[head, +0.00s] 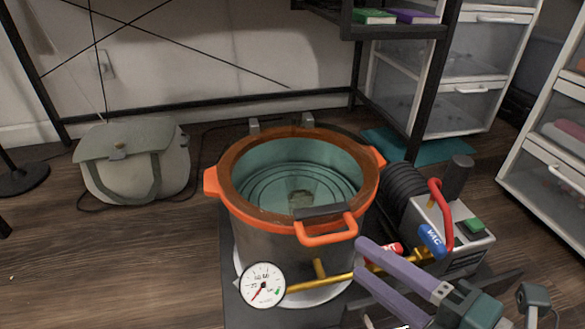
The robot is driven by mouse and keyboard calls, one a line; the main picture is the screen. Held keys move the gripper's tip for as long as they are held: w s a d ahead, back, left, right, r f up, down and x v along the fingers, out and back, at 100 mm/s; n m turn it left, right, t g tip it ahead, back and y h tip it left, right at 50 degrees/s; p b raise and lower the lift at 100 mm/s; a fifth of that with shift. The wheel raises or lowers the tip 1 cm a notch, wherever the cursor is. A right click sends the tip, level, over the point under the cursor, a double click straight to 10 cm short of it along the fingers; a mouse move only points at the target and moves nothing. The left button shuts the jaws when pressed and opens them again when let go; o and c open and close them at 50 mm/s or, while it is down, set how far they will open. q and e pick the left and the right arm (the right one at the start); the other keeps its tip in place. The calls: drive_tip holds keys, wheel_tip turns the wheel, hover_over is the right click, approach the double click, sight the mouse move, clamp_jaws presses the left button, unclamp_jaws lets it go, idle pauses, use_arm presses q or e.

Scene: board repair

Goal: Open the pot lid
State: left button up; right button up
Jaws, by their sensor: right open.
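A metal pot (246,237) with a gauge on its front stands on a dark mat in the middle of the head view. An orange-rimmed lid (240,207) with a clear centre appears to lie flat on it. Through the centre I see rings and a small glass-like object inside. An orange handle (326,238) with a dark bar behind it sticks out at the front right of the lid. My right gripper (361,259) has two purple fingers, apart and empty. They point left, close to the right of the handle and slightly below it. My left gripper is not in view.
A pump (466,233) with a red hose and a blue-handled valve (432,238) stands right of the pot. A brass pipe links the pot side to the gauge (263,285). A bag (135,160) lies at left; drawers (545,185) stand at right.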

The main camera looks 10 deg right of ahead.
sight(336, 240)
drive_tip(key=b+x, duration=0.2)
drive_tip(key=x, duration=0.5)
drive_tip(key=shift+w+b, duration=0.2)
drive_tip(key=shift+b, duration=0.15)
clamp_jaws()
idle(1.0)
